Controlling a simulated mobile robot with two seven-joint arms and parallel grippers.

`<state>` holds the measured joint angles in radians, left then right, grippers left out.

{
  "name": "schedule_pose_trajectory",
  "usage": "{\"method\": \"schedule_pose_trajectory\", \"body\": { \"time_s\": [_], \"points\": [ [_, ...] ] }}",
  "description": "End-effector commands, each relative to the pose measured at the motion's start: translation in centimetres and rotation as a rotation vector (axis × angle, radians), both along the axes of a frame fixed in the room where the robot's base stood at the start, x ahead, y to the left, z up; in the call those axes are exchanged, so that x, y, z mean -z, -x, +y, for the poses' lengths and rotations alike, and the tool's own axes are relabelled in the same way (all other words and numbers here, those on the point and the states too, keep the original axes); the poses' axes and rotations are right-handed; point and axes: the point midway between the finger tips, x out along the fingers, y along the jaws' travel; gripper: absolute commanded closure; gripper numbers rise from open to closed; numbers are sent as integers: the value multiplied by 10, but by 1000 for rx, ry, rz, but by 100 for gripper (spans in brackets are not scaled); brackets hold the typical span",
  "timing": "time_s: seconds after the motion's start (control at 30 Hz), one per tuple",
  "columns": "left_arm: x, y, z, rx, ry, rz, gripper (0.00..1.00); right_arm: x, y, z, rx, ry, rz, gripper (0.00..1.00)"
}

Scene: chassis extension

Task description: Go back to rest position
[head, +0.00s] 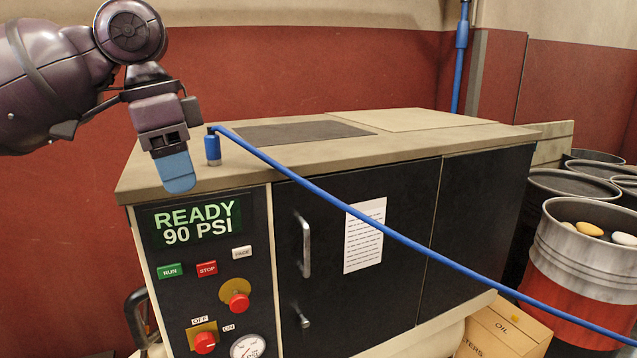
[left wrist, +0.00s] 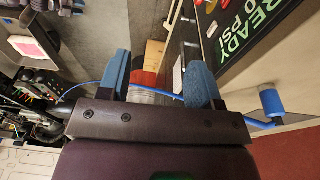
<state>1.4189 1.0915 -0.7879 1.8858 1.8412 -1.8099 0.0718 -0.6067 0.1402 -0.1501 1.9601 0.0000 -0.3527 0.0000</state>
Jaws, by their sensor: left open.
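My left gripper (head: 176,170) is in the upper left of the head view, in front of the left end of the cabinet top. Its blue fingers also show in the left wrist view (left wrist: 160,85), apart with nothing held between them. A blue hose end (head: 212,148) stands upright on the cabinet top (head: 290,160), just right of the gripper and apart from it. It also shows at the right of the left wrist view (left wrist: 270,102). My right gripper is not in view.
The blue hose (head: 380,226) runs from the hose end across the cabinet front to the lower right. The panel display (head: 197,221) reads READY 90 PSI. Barrels (head: 575,250) and a cardboard box (head: 503,330) stand at the right. A red wall (head: 300,70) is behind.

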Motion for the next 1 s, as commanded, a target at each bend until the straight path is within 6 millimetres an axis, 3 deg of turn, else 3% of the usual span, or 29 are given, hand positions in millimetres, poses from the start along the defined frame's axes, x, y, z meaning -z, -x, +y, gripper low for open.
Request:
{"method": "schedule_pose_trajectory", "body": {
  "time_s": [0.03,0.1,0.5,0.77,1.0],
  "points": [
    [23,-8,-6,-2,29,2,41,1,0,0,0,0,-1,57],
    [50,-18,-14,-12,74,-12,41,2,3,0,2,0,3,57],
    [197,-53,-49,-113,346,-111,41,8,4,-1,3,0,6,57],
    [283,-55,-58,-234,511,-194,41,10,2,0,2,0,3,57],
    [355,-43,-52,-380,628,-290,41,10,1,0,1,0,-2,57]
  ]
}}
